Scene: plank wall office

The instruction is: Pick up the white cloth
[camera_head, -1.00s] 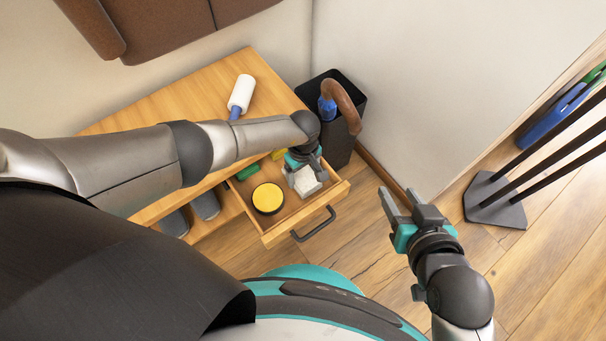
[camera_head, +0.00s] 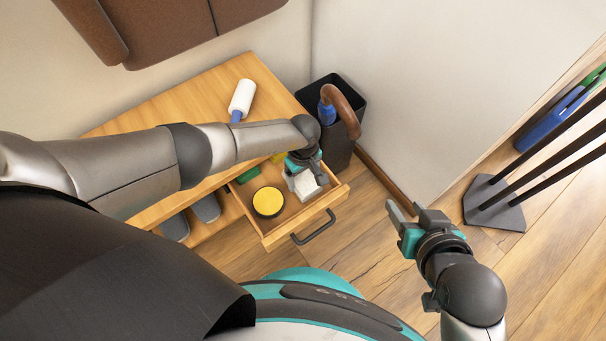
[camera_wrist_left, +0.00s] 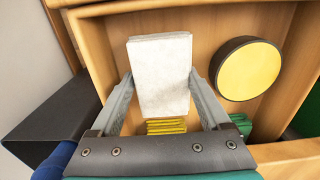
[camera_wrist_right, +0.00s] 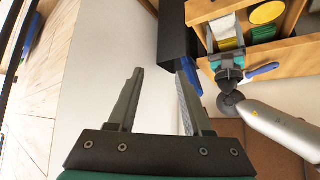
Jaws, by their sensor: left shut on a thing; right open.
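The white cloth (camera_head: 307,184) is a folded block at the right side of the open drawer (camera_head: 268,238). In the left wrist view the cloth (camera_wrist_left: 160,75) lies between the two fingers of my left gripper (camera_wrist_left: 160,85), which is shut on its sides. My left gripper (camera_head: 303,174) reaches down into the drawer from above in the head view. I cannot tell whether the cloth is clear of the drawer bottom. My right gripper (camera_head: 408,220) is open and empty, out over the floor to the right of the drawer. The cloth also shows in the right wrist view (camera_wrist_right: 226,30).
A round yellow-topped tin (camera_head: 268,202) and a green item (camera_head: 248,175) lie in the drawer. Yellow folded items (camera_wrist_left: 166,127) lie near the cloth. A lint roller (camera_head: 242,95) lies on the cabinet top. A black bin (camera_head: 338,142) with an umbrella stands right beside it.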

